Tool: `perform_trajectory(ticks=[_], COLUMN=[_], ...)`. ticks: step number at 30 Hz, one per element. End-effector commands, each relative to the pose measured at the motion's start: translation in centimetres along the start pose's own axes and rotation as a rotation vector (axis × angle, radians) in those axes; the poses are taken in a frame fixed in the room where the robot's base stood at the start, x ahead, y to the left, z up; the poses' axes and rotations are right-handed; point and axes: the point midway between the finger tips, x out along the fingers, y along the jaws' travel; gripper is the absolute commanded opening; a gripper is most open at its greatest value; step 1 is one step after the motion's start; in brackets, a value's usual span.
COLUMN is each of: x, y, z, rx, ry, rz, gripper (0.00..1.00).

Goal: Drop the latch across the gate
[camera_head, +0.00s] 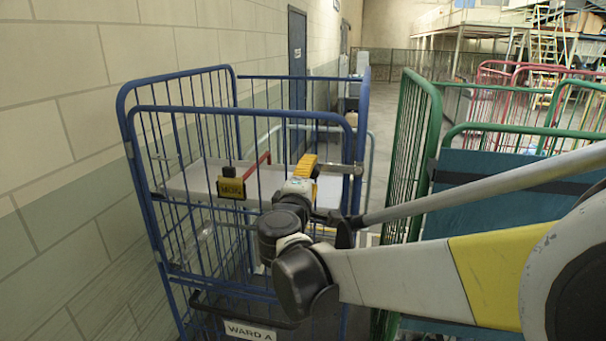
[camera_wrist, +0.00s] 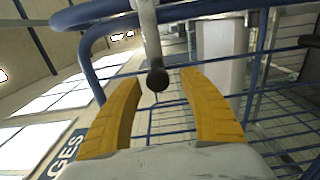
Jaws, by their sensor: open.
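The blue cage trolley (camera_head: 240,108) stands by the wall, with its barred front gate facing me. A grey bar (camera_wrist: 150,35) with a black ball knob (camera_wrist: 157,79), which looks like the latch, shows in the wrist view. My gripper (camera_head: 306,162) is at the right part of the gate; its yellow fingers also show in the wrist view (camera_wrist: 160,80). They are open, with the knob between them in the picture and gaps on both sides; I cannot tell its depth. A red bar (camera_head: 258,165) rises beside a yellow-labelled black block (camera_head: 231,187).
A green cage (camera_head: 415,150) with a teal panel (camera_head: 480,195) stands close on the right, behind my arm. Red cages (camera_head: 500,72) are farther back. A block wall (camera_head: 60,120) borders the left. A WARD A sign (camera_head: 250,331) hangs low on the blue cage.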

Motion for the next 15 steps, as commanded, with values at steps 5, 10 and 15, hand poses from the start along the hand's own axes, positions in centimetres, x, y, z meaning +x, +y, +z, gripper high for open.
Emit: perform_trajectory(ticks=[5, 10, 15], x=[-3.6, -7.4, -10.1], y=[0.0, 0.0, 0.0], z=[-0.1, -0.1, 0.0], rx=[0.000, 0.000, 0.000], ry=[0.005, 0.004, 0.003], rz=[0.000, 0.000, 0.000], gripper=[0.49, 0.49, 0.49])
